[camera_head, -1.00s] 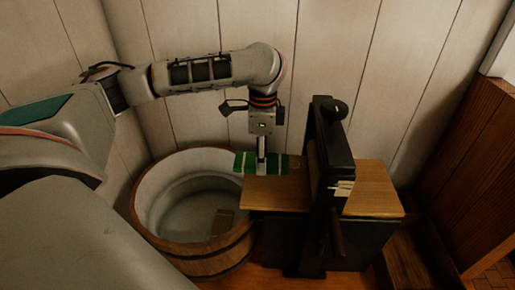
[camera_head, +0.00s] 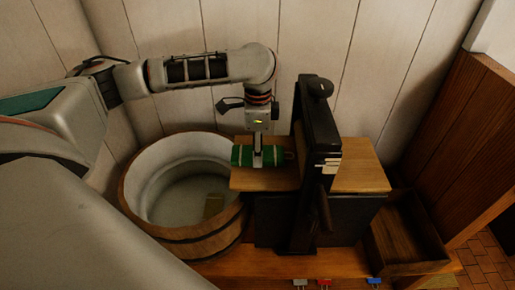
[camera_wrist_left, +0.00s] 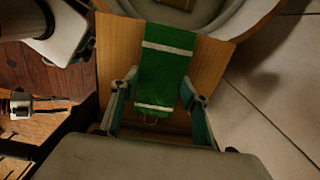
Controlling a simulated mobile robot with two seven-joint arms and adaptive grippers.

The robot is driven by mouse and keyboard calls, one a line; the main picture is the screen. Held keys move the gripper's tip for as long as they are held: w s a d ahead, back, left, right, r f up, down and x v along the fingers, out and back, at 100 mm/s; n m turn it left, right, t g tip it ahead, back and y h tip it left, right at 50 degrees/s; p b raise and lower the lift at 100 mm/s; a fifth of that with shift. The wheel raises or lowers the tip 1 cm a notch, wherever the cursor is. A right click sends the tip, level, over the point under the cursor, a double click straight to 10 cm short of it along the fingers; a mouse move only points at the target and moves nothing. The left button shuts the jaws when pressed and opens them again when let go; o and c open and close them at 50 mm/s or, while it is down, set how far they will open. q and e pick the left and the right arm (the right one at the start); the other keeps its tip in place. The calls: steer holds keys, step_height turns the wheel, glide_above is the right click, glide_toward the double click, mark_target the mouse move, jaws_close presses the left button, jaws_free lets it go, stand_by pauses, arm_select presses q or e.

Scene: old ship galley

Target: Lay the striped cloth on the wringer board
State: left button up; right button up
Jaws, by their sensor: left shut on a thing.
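The striped cloth (camera_head: 242,155) is green with white stripes. My left gripper (camera_head: 258,163) points down and is shut on it, at the left end of the wooden wringer board (camera_head: 246,183). In the left wrist view the cloth (camera_wrist_left: 165,65) lies lengthwise along the board (camera_wrist_left: 117,55), between the two fingers (camera_wrist_left: 158,100), with a small ring at its near end. I cannot tell whether the cloth rests on the board or hangs just above it. The dark wringer frame (camera_head: 318,130) stands upright across the board, right of the gripper.
A wooden tub (camera_head: 190,233) with a pale inside stands left of the board, with a tan block (camera_head: 214,206) in it. An open wooden box (camera_head: 405,235) is at the right. Small white, red (camera_head: 325,283) and blue (camera_head: 374,281) items line the front edge. A plank wall stands close behind.

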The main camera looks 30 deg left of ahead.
arm_select(q)
steer(key=o, duration=1.2)
step_height(320, 180, up, 12)
steer(key=shift+r, duration=0.1)
